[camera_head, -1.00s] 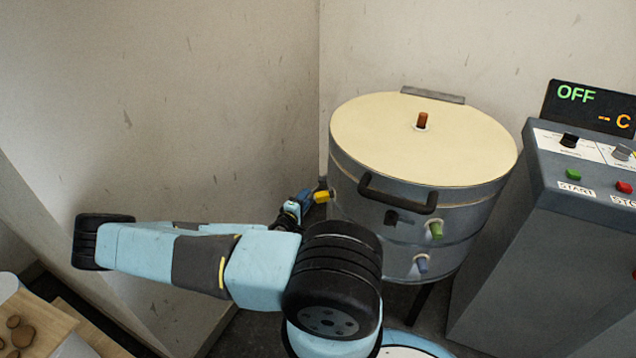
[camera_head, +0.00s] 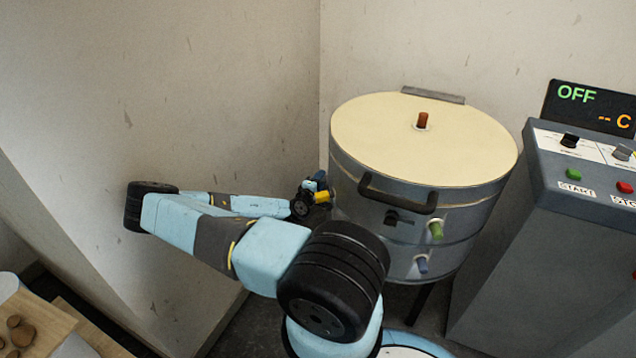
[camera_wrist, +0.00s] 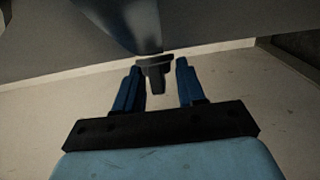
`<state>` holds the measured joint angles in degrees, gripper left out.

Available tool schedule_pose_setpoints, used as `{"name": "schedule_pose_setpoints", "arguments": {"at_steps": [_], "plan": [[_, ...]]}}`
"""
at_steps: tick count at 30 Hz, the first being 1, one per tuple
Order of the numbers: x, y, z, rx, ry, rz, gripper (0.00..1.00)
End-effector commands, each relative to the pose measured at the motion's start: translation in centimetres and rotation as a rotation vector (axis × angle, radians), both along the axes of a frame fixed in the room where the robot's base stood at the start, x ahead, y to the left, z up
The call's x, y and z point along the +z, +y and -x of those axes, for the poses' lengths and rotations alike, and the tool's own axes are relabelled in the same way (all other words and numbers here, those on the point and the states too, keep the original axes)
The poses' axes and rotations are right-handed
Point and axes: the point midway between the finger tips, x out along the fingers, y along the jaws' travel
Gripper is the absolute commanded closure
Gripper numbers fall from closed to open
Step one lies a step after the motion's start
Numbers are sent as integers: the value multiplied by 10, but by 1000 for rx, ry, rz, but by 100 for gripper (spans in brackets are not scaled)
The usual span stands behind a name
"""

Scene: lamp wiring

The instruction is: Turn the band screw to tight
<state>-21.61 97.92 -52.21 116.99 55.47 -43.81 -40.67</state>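A dark T-shaped screw piece (camera_wrist: 155,72), which looks like the band screw, hangs from the grey underside or wall in the wrist view. My gripper (camera_wrist: 158,70) has its two blue fingers apart, one on each side of this piece, with gaps showing on both sides. The piece is near the fingertips and not clasped. In the head view my gripper (camera_head: 318,182) is at the left side of the round grey kiln (camera_head: 465,215), just by a yellow plug (camera_head: 324,196). The screw cannot be made out there.
The kiln has a cream lid (camera_head: 390,130), a dark front handle (camera_head: 398,196), a green plug (camera_head: 436,230) and a blue plug (camera_head: 421,264). A grey control box (camera_head: 500,270) reading OFF stands at right. The wall (camera_head: 230,90) is close behind my arm.

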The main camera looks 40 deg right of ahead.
Motion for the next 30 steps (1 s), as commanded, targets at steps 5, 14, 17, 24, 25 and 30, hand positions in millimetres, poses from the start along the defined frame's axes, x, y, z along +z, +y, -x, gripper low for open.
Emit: {"name": "schedule_pose_setpoints", "arguments": {"at_steps": [5, 14, 17, 24, 25, 30], "plan": [[0, -1, 0, 0, 0, 0, 61], [0, -1, 0, -1, 1, 0, 82], [-1, -1, 0, -1, 1, 0, 91], [-2, 0, 1, -1, -14, 17, 98], [-3, 0, 1, 0, -20, 23, 98], [-3, 0, 1, 0, -47, 49, 98]]}}
